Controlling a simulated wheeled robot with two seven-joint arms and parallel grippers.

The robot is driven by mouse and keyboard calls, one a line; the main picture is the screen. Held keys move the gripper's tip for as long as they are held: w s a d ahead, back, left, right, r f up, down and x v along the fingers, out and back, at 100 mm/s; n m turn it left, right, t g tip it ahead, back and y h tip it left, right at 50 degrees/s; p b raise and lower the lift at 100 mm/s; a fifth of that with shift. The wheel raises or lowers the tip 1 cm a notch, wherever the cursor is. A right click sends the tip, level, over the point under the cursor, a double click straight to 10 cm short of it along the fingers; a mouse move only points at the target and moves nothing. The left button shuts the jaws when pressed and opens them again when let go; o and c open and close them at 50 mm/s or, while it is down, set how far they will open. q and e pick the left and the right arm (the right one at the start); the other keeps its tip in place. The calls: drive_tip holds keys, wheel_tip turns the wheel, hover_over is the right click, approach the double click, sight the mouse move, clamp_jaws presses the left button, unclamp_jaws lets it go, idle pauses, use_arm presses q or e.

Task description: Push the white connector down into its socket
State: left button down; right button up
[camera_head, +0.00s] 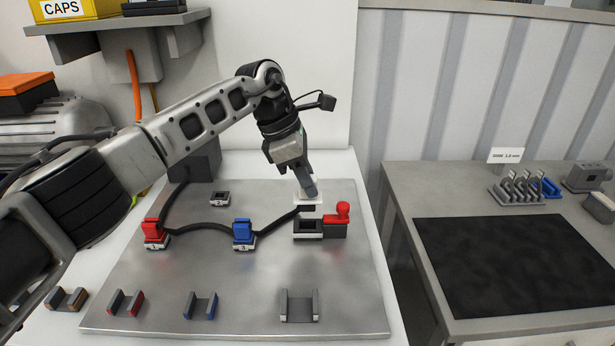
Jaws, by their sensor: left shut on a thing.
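The white connector (308,206) is in my left gripper (308,192), which is shut on it from above. It appears just above and behind the dark square opening of the socket (308,235). A gap shows between them in the picture; the exact height is hard to judge. The socket stands on the grey plate and has a light base edge. A red lever (342,210) stands raised on the block at the socket's right side. The fingertips largely hide the connector's top. My right gripper is not in view.
A red connector (153,231) and a blue connector (243,231) sit left of the socket, linked by black cable. A small empty socket (220,198) lies behind them. Empty holders, including a grey one (299,305), line the front. A side table (395,185) stands right.

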sight(307, 209)
use_arm(q)
drive_tip(key=shift+f+b, duration=1.05)
drive_tip(key=shift+f, duration=0.6)
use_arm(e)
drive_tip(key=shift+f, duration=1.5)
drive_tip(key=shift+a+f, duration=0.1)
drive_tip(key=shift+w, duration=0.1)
use_arm(q)
drive_tip(key=shift+f+b, duration=0.95)
drive_tip(key=shift+f, duration=0.45)
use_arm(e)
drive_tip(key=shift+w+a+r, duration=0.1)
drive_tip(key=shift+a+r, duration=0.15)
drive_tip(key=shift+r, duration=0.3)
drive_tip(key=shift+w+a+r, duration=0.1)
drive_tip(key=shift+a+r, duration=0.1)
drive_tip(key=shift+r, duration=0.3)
use_arm(q)
drive_tip(key=shift+f, duration=0.3)
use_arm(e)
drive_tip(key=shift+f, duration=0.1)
use_arm(q)
drive_tip(key=c, duration=1.1)
unclamp_jaws()
